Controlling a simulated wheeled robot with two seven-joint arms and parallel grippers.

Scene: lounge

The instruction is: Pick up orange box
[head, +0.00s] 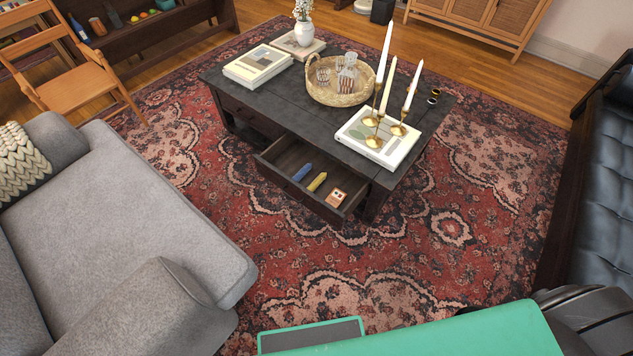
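A small orange box (337,197) with a pale label lies in the open drawer (263,161) of the dark coffee table (325,130), near the drawer's right end. A blue item (302,173) and a yellow item (317,182) lie to its left in the same drawer. The box is small in the picture, so its details are hard to make out. Neither of my grippers is in view.
On the tabletop are white books (258,66), a white vase (304,33), a wicker tray (322,95) with glassware, and brass candle holders. A grey sofa (140,210) stands left and a dark couch (608,190) right. The patterned rug (385,255) before the drawer is clear.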

